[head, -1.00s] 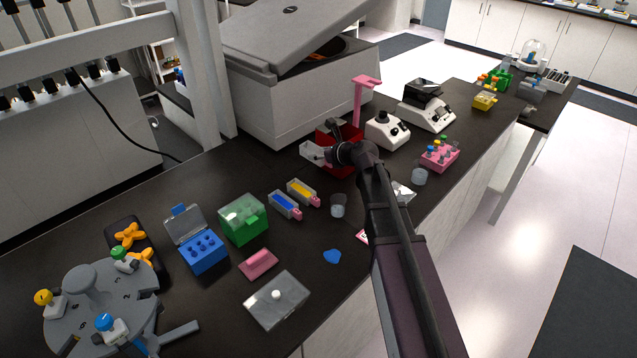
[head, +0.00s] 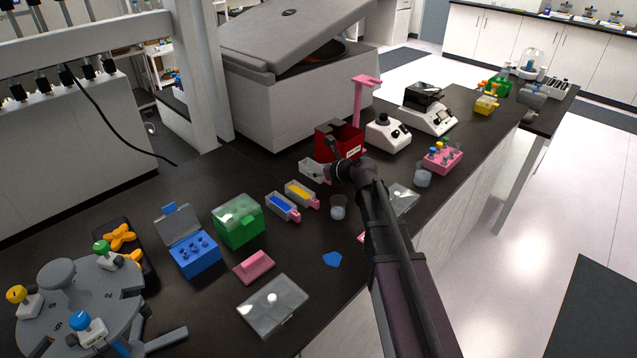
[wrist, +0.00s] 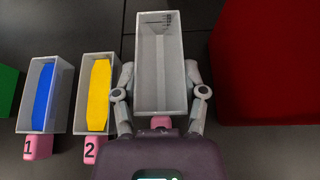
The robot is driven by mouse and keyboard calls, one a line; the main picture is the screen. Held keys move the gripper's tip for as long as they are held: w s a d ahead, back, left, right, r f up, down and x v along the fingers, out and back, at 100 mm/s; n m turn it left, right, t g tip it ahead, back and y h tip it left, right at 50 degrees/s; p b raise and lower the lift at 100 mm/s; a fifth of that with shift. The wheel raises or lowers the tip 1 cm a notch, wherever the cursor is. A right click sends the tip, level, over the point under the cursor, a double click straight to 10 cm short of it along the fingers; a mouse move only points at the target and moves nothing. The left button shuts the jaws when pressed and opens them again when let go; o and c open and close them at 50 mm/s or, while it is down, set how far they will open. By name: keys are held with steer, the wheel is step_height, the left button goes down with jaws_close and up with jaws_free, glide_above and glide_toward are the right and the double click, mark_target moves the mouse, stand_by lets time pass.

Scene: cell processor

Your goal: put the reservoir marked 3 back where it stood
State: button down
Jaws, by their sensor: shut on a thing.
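The reservoir held by my gripper is a pale grey, empty open trough (wrist: 160,70) with a pink tab mostly hidden by the gripper; its number does not show. In the head view this reservoir (head: 312,170) is just right of and behind the yellow one. My gripper (wrist: 161,92) is shut on its sides; it also shows in the head view (head: 330,170). Reservoir 1 (wrist: 42,95), with blue liquid, and reservoir 2 (wrist: 98,95), with yellow liquid, stand side by side to the left. I cannot tell whether the held reservoir touches the bench.
A red bin (head: 338,141) stands close behind and right of the held reservoir. A small clear cup (head: 338,208) is in front. A green box (head: 238,220) and a blue tube box (head: 194,255) stand left. The bench (head: 215,305) is dark.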

mark_target(319, 180)
steer(key=shift+f+b, duration=1.9)
steer(key=shift+b, duration=0.05)
steer(key=shift+f, duration=0.1)
steer(key=shift+c, duration=0.7)
jaws_free()
steer(key=shift+r, duration=0.2)
steer(key=shift+s+d+r, duration=0.15)
steer(key=p+v, duration=0.5)
steer(key=v, duration=0.5)
steer(key=shift+s+d+r+p, duration=0.3)
steer(key=shift+s+d+r, duration=0.05)
steer(key=shift+s+d, duration=0.15)
